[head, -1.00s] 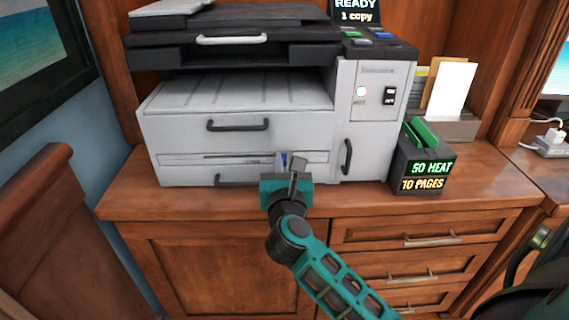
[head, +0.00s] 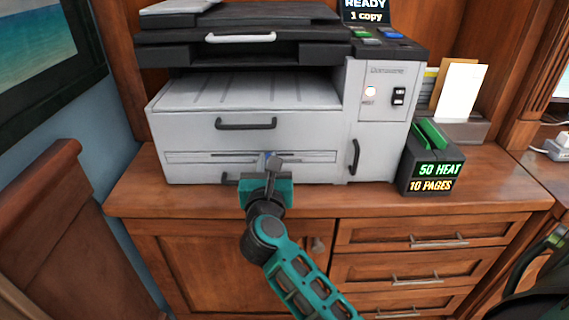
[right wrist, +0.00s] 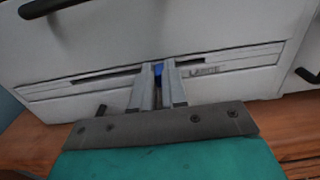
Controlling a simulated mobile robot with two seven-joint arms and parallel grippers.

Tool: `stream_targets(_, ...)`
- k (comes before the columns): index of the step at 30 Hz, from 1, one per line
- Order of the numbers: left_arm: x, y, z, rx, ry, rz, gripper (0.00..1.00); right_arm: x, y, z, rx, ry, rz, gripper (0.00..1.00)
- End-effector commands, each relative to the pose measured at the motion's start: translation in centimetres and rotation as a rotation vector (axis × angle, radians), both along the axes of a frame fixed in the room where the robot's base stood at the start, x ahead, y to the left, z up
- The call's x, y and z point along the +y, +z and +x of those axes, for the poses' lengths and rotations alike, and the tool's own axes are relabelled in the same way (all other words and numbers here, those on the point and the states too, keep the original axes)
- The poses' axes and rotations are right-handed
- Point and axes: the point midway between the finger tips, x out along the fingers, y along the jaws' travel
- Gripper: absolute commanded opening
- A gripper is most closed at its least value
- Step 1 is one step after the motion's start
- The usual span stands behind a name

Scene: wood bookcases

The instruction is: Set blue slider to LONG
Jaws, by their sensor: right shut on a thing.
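The blue slider (right wrist: 158,70) sits in a long horizontal slot in the lower drawer front of the grey printer (head: 190,135). In the right wrist view it shows between the two fingers of my right gripper (right wrist: 159,75), which is shut on it. In the head view a bit of the blue slider (head: 266,155) shows beside the fingers of my right gripper (head: 271,162), and the rest is hidden. My left gripper is out of view.
Dark handles stick out above the slot (head: 246,124) and below it. A dark box with green tops (head: 425,165) stands right of the printer. Wooden drawers (head: 400,235) lie below the counter. A wooden chair back (head: 45,215) is at left.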

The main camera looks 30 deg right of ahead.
Motion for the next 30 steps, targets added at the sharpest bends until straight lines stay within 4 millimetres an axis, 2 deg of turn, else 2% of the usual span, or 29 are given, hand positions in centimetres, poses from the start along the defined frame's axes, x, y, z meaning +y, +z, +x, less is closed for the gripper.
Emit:
stream_targets(10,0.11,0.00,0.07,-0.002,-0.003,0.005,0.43,0.45,0.07,0.31,-0.001,0.002,-0.002,0.00)
stream_targets(11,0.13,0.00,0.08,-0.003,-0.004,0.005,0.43,0.45,0.07,0.31,-0.001,0.002,-0.002,0.14)
stream_targets(19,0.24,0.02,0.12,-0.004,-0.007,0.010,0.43,0.44,0.05,0.28,0.000,0.001,-0.001,0.38)
stream_targets(26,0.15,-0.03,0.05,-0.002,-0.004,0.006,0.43,0.38,0.03,0.24,0.000,0.001,-0.001,0.38)
stream_targets(30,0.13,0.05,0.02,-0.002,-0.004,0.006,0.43,-0.34,0.02,-0.20,0.000,0.000,-0.002,0.38)
